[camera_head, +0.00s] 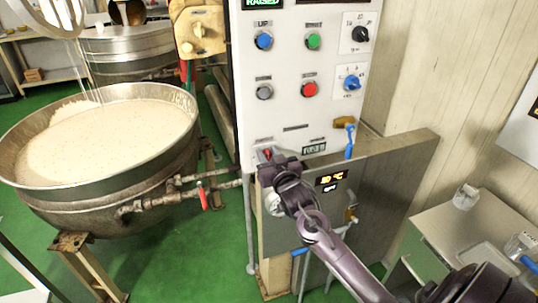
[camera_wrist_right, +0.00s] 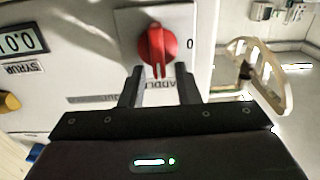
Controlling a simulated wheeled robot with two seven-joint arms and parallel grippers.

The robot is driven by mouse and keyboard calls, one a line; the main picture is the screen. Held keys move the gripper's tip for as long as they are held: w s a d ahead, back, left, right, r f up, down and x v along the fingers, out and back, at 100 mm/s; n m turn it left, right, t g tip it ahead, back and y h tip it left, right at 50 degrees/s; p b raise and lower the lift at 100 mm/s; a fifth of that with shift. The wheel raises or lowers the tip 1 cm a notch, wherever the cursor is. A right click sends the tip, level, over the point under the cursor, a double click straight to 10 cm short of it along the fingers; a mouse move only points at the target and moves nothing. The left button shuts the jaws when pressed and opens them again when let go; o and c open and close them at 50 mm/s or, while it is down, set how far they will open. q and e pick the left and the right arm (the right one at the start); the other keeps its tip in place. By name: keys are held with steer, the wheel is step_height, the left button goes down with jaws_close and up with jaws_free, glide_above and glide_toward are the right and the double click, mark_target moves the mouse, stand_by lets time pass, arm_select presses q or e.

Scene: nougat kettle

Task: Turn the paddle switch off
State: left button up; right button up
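The paddle switch is a red rotary knob (camera_wrist_right: 157,45) on a pale plate, with a "0" mark to its right and a partly hidden "PADDLE" label below. Its handle points down in the right wrist view. In the head view the knob (camera_head: 267,153) shows small at the lower left of the white control panel (camera_head: 290,118). My right gripper (camera_head: 273,163) is at the knob. In the wrist view its two fingers (camera_wrist_right: 159,82) are apart, one each side of the handle's lower end, with gaps visible. My left gripper is not in view.
Blue, green, grey and red buttons and two selector knobs (camera_head: 352,82) sit higher on the panel. A blue-handled valve (camera_head: 349,140) is to the right. A large kettle of pale mass (camera_head: 185,140) stands left. A metal cabinet (camera_head: 380,190) is behind my right arm.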

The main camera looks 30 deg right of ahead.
jaws_close()
steer(key=shift+a+n, duration=0.1)
steer(key=shift+n, duration=0.2)
steer(key=n, duration=0.1)
steer(key=n+p, duration=0.1)
steer(key=n, duration=0.1)
steer(key=shift+w+a, duration=0.1)
steer(key=shift+a, duration=0.2)
steer(key=n, duration=0.4)
steer(key=a+f+n+p, duration=0.1)
steer(key=n, duration=0.4)
steer(key=f+n+p, duration=0.1)
steer(key=n, duration=0.4)
steer(key=shift+w+a+f, duration=0.15)
steer(key=shift+a, duration=0.15)
steer(key=shift+f, duration=0.1)
